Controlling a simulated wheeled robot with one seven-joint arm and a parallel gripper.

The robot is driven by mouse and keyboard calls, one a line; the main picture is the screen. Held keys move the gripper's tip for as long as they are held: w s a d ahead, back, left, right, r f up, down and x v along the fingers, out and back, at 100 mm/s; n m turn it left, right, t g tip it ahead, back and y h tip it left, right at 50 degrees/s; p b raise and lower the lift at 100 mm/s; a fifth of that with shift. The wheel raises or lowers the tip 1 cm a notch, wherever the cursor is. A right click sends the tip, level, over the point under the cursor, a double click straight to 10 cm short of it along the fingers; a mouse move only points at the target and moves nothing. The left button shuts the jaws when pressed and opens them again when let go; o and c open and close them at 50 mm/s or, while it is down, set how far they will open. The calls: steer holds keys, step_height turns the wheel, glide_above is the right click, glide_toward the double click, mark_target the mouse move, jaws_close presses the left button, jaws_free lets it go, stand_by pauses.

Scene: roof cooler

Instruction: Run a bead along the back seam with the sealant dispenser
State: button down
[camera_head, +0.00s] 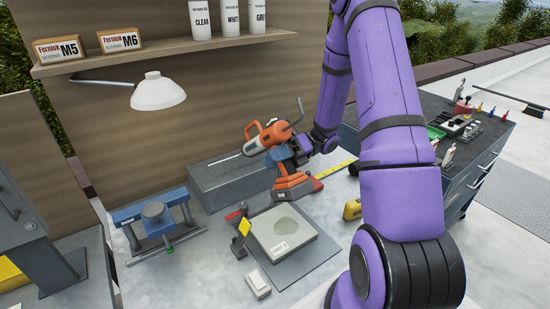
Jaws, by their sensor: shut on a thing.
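The sealant dispenser (268,135) is orange and grey with a long thin nozzle pointing left. It is in the head view above the metal bench (215,250), near its back. My gripper (290,151) is shut on the dispenser from the right; its fingers are small and partly hidden by the tool. The nozzle tip is over the left part of a long grey block (230,181); whether it touches anything I cannot tell. The back seam is not clearly visible; the brown back panel (105,140) rises behind the bench.
An orange-red tool or base (296,186) stands just below the dispenser. A blue clamp-like fixture (153,214), a pale square block (281,235) and a yellow tape measure (352,210) are on the bench.

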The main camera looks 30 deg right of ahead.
steer(key=shift+d, duration=1.5)
stand_by(1.4)
steer(key=shift+r, duration=0.15)
